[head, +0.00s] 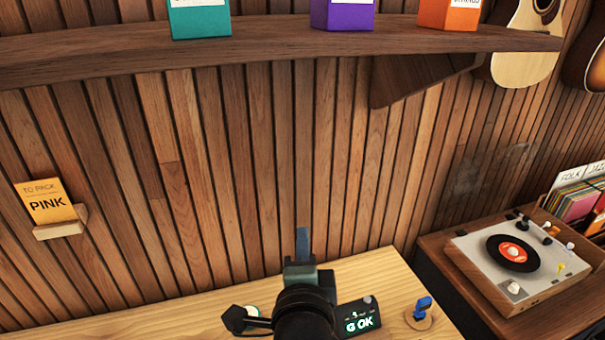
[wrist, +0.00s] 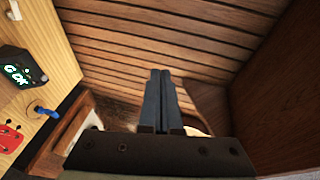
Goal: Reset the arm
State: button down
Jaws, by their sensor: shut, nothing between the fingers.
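My gripper (head: 303,243) rises over the light wood counter (head: 385,270) in the head view, in front of the slatted wall. In the wrist view my gripper (wrist: 162,75) has its two dark fingers together, with nothing between them. It points toward the wood slats and touches nothing that I can see. My arm hides part of the counter.
A tuner reading "G OK" (head: 360,317) and a blue clip on a round stand (head: 421,310) are on the counter. A shelf (head: 300,45) with teal, purple and orange boxes overhangs it. A record player (head: 520,260) stands right. A "PINK" card (head: 47,203) is left.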

jog(key=s+r+n+t, duration=0.25)
jog(key=r+n, duration=0.25)
jog(key=r, duration=0.7)
jog(key=s+r+n+t, duration=0.2)
jog(key=r+n+t, duration=0.2)
jog(key=r, duration=0.7)
jog(key=s+r+n+t+b, duration=0.1)
jog(key=s+r+n+t, duration=0.4)
jog(key=r, duration=0.8)
jog(key=s+n, duration=0.3)
jog(key=s, duration=0.2)
jog(key=shift+s+r, duration=0.25)
jog(key=shift+r, duration=0.1)
